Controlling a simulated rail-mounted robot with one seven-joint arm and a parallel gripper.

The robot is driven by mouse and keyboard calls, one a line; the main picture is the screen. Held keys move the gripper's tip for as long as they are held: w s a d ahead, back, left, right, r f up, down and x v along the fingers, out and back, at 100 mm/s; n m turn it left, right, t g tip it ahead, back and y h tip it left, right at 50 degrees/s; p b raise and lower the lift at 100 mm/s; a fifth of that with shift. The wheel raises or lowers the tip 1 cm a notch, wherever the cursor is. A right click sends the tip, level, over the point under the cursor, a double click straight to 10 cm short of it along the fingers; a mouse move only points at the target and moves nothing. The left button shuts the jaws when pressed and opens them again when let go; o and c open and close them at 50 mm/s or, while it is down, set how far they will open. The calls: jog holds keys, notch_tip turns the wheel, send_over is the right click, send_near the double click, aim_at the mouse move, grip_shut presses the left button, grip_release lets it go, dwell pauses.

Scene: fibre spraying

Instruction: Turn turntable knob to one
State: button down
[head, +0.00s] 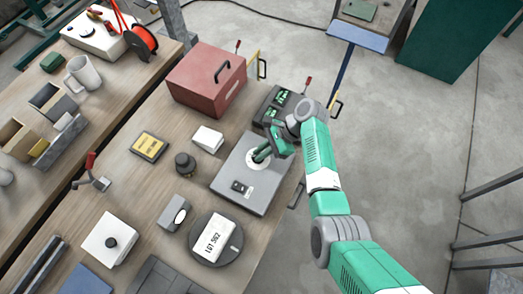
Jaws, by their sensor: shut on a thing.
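A grey control box (228,171) lies near the right edge of the workbench. It has a pale round dial plate (252,165) on its top and a dark switch (240,187) toward its front. My green gripper (261,155) reaches in from the right and is down at the dial plate. It is shut on the knob at the dial's middle. The fingers hide the knob, and its pointer and the dial marks are too small to read. A round dark turntable (231,252) stands in front of the box, with a white label block reading like "LOT 562" on it.
A dark device with green displays (283,101) stands just behind my gripper. A red box (198,73) is behind left. A black knob-like piece (185,163), a white block (207,138) and a yellow-faced device (149,146) lie to the left. Open floor lies right of the bench.

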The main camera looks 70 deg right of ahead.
jog(key=c, duration=1.5)
grip_release()
jog(key=shift+p+v, duration=0.35)
jog(key=shift+v, duration=3.55)
